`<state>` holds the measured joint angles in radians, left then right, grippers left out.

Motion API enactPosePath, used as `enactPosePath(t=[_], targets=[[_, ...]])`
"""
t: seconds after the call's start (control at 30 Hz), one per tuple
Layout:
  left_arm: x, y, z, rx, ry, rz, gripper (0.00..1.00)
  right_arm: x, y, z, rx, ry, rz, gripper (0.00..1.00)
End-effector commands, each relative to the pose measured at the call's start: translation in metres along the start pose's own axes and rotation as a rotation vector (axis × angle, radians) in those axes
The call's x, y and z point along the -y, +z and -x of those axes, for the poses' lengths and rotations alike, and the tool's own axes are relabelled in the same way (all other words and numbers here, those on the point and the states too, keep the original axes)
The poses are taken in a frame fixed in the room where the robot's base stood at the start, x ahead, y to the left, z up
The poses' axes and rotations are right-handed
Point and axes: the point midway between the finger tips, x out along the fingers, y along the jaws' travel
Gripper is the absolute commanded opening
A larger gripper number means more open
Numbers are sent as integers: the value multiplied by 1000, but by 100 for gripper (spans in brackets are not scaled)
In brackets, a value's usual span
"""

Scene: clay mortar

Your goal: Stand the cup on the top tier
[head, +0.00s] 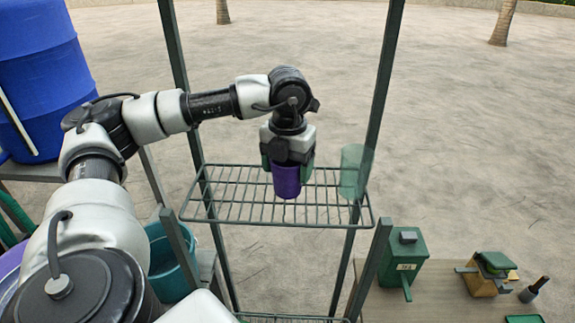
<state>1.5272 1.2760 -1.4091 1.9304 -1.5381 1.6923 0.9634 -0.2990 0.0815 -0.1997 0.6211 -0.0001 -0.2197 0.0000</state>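A purple cup (286,181) hangs upright below my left gripper (287,163), which points straight down with its fingers closed around the cup's upper part. The cup is over the middle of the green wire top tier (240,208) of a rack. I cannot tell whether its base touches the wires. A translucent green cup-shaped thing (354,171) stands on or over the right end of the same tier. My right gripper is not in view.
Green rack posts (381,85) rise at both sides of the tier. A blue barrel (45,75) is at left, with a teal bucket (170,260) below. A green box (402,262) and a small yellow-green box (484,276) stand on a wooden top at right.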

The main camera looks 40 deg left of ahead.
Motion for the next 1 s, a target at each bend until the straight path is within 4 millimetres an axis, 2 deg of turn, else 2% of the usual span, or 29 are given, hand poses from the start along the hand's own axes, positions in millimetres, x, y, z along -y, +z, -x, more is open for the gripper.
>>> enactPosePath(t=[0.03,0.13,0.47,0.53,0.8,1.0], targets=[[0,0,0,-1,0,0,82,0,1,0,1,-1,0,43],[0,0,0,-1,0,0,97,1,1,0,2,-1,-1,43],[0,0,5,0,0,0,98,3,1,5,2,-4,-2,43],[0,1,8,2,-1,0,98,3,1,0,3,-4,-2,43],[1,0,53,2,-2,-1,98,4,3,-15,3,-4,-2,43],[1,0,75,0,0,0,98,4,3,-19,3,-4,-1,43]])
